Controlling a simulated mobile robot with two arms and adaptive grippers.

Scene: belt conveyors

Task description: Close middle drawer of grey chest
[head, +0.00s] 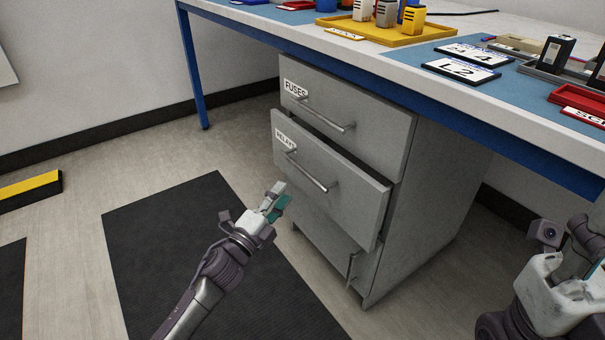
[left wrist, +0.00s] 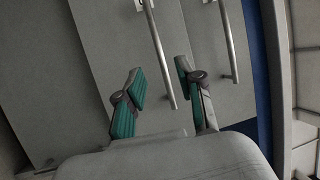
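The grey chest (head: 435,205) stands under the workbench. Its middle drawer (head: 350,204) is pulled out a little, its front standing proud of the drawers above and below. A metal bar handle (head: 312,172) crosses its front. My left gripper (head: 276,197) is in front of the middle drawer, below and left of the handle. In the left wrist view my left gripper (left wrist: 159,72) has its two teal-padded fingers apart with nothing held; the handle (left wrist: 160,55) shows between and beyond them. My right gripper (head: 575,285) is partly seen at lower right; its fingers are unclear.
The top drawer (head: 345,105), labelled FUSES, looks shut. The bottom drawer (head: 325,240) is partly hidden behind the middle one. The workbench (head: 470,105) overhangs the chest and carries trays and devices. A black mat (head: 170,250) lies on the open floor at left.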

